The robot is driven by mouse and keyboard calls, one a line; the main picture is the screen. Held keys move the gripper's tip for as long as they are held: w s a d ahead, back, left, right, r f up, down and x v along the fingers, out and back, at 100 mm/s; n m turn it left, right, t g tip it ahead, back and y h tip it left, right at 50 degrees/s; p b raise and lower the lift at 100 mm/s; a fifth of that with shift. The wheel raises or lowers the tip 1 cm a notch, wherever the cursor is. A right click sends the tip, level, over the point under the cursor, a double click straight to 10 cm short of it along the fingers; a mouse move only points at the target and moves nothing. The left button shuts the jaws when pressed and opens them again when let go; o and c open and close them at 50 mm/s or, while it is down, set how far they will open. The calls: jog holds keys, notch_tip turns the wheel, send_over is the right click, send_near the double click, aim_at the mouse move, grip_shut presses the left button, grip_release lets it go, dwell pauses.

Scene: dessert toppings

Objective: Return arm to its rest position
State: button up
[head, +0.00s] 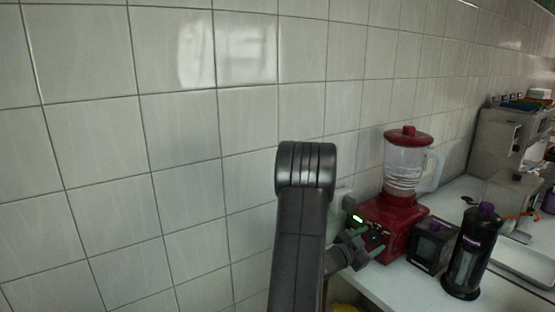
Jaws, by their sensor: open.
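My arm (300,215) rises in the middle of the head view, with its dark elbow joint raised in front of the tiled wall. My gripper (369,242) shows to the right of the arm, low in the picture. Its jaws are open, with greenish-grey fingers, and I see nothing held between them. In the picture it overlaps the front of a red blender; I cannot tell how close they are. Part of the wrist is hidden behind my arm link.
The red blender (403,226) with a clear jar stands on the white counter (395,287). Beside it are a small black box-like device (430,246) and a black bottle with a purple cap (472,255). A metal machine (495,145) stands farther back. The tiled wall (110,150) fills the left.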

jog(key=shift+r+n+p, duration=0.15)
jog(key=shift+n+p, duration=1.55)
jog(key=shift+p, duration=1.45)
jog(key=shift+a+f, duration=0.25)
jog(key=shift+s+a+r, duration=0.1)
jog(key=shift+s+a, duration=0.25)
jog(key=shift+a, duration=0.1)
